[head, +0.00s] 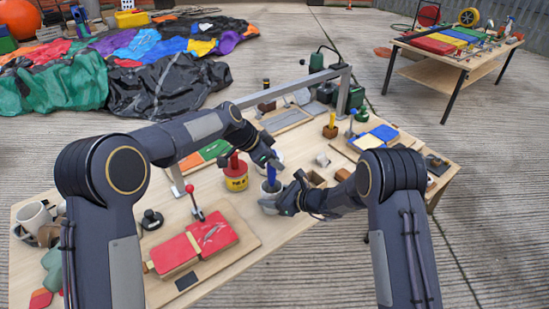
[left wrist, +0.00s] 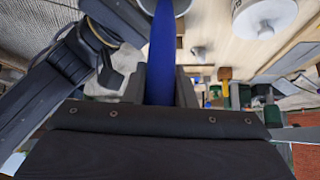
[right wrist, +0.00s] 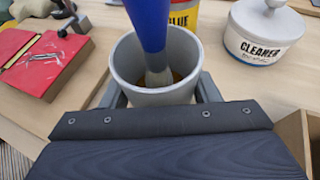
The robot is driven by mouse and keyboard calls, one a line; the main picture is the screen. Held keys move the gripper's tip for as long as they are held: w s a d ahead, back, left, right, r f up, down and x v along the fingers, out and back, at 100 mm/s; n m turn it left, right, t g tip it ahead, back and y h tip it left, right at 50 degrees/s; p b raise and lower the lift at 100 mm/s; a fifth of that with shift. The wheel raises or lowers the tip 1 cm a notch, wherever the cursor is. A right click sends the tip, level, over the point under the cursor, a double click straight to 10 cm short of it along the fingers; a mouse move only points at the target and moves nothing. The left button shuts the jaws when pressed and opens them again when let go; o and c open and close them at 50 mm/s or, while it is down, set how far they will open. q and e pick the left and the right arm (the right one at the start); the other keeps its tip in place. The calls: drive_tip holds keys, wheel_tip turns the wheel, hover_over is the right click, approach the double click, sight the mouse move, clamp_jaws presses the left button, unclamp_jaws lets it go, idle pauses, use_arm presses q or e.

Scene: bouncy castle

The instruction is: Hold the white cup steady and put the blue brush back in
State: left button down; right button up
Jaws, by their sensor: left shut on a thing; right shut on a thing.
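The white cup (right wrist: 152,97) stands upright in the right wrist view. My right gripper (head: 279,203) is shut on it, with a finger on each side. In the head view the cup (head: 267,203) is partly hidden by that gripper. The blue brush (head: 271,174) hangs roughly upright above the cup. My left gripper (head: 271,163) is shut on it, and the blue handle (left wrist: 162,58) shows between the fingers in the left wrist view. In the right wrist view the brush's pale lower end (right wrist: 158,77) is within the cup's mouth, over an amber bottom. I cannot tell whether it touches the bottom.
A red and yellow glue pot (head: 236,178) stands just left of the cup. A red folded piece (head: 195,246) lies on a board at the front left. A small open box (head: 316,180) is to the right.

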use_arm(q)
drive_tip(key=shift+f, duration=0.2)
drive_tip(key=c, duration=1.1)
unclamp_jaws()
drive_tip(key=shift+r, duration=0.1)
drive_tip(key=v, duration=1.1)
drive_tip(key=shift+s+a+r, duration=0.1)
drive_tip(key=shift+a+r, duration=0.2)
use_arm(e)
drive_tip(key=o, duration=1.1)
drive_tip(key=shift+o, duration=0.2)
